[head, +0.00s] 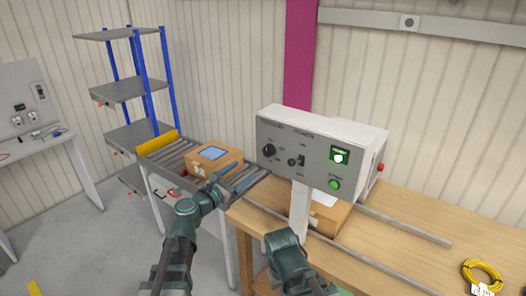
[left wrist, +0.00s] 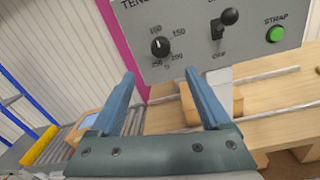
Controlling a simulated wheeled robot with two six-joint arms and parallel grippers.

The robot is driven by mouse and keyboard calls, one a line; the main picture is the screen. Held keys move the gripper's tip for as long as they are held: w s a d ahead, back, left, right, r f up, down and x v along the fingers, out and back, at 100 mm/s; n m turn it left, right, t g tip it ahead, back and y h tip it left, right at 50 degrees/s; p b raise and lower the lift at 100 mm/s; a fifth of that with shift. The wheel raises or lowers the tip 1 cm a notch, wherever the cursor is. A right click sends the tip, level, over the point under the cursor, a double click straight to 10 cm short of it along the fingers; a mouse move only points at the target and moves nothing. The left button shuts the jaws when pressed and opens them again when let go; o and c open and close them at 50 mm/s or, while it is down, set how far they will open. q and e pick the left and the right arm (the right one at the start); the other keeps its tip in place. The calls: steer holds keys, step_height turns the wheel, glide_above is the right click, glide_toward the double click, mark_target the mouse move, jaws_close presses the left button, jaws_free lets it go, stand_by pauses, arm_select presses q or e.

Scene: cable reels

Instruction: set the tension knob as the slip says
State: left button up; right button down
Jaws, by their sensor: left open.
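The tension knob (head: 268,150) is a round black dial on the grey front of a control box (head: 320,148). It also shows in the left wrist view (left wrist: 160,47), with printed numbers around it; I cannot read its pointer surely. My left gripper (left wrist: 160,82) is open and empty, its two blue fingers apart, below and short of the knob. In the head view the left gripper (head: 214,186) is in front of the conveyor's near end. My right arm ends below the control box; its fingers cannot be made out. A white sheet (head: 325,200), possibly the slip, lies behind the post, unreadable.
Beside the knob are a black toggle lever (left wrist: 229,17) and a green strap button (left wrist: 275,34). A carton (head: 203,165) sits on the roller conveyor (head: 160,150). The wooden bench (head: 400,245) carries rails and a yellow cable coil (head: 482,275).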

mark_target(267, 153)
arm_select(q)
steer(key=x, duration=1.3)
steer(key=shift+w+d, duration=0.25)
steer(key=shift+w, duration=0.05)
steer(key=shift+c, duration=0.2)
jaws_close()
steer(key=shift+m, duration=0.3)
steer(key=m, duration=0.6)
steer(key=shift+f, duration=0.1)
steer(key=m, duration=0.4)
steer(key=shift+h+b, duration=0.3)
steer(key=shift+b, duration=0.05)
steer(key=shift+m, duration=1.7)
